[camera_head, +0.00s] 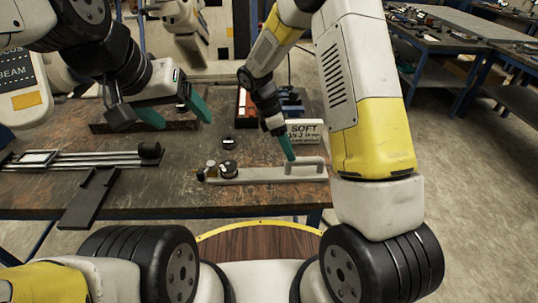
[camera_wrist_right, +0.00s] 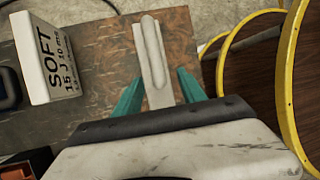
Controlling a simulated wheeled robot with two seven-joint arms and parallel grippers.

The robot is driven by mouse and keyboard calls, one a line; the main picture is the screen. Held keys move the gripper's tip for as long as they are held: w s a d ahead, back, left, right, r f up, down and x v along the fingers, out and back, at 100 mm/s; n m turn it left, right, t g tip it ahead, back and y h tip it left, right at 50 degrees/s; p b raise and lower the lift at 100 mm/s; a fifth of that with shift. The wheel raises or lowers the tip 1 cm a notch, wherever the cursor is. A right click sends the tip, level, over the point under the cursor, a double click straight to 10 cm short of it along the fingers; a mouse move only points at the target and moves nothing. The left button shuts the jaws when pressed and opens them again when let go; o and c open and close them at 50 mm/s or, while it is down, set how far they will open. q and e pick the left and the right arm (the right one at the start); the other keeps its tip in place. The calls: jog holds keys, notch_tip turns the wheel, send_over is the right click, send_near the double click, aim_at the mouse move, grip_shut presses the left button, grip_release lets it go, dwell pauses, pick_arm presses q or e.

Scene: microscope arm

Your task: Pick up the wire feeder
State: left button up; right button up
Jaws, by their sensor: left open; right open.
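A long pale grey tool with a raised handle at its right end and a dark round knob towards its left lies on the workbench; I take it to be the wire feeder (camera_head: 262,174). My right gripper (camera_head: 289,156) points down just above its handle. In the right wrist view, the handle end of the wire feeder (camera_wrist_right: 152,55) lies between the two teal fingers of the right gripper (camera_wrist_right: 160,78), with a gap showing on both sides. My left gripper (camera_head: 185,124) is open and empty above the bench, left of and behind the wire feeder.
A white box marked SOFT (camera_head: 306,132) stands right behind the handle; it also shows in the right wrist view (camera_wrist_right: 45,55). A small black round part (camera_head: 228,142) lies behind the tool. Metal rods with a black bracket (camera_head: 88,198) lie at left. The bench's front edge is close.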

aim_at(287, 173)
jog(key=x, duration=0.5)
jog(key=shift+w+f, duration=0.15)
jog(key=shift+f, duration=0.2)
grip_shut()
jog(key=shift+r, duration=0.1)
dwell(1.0)
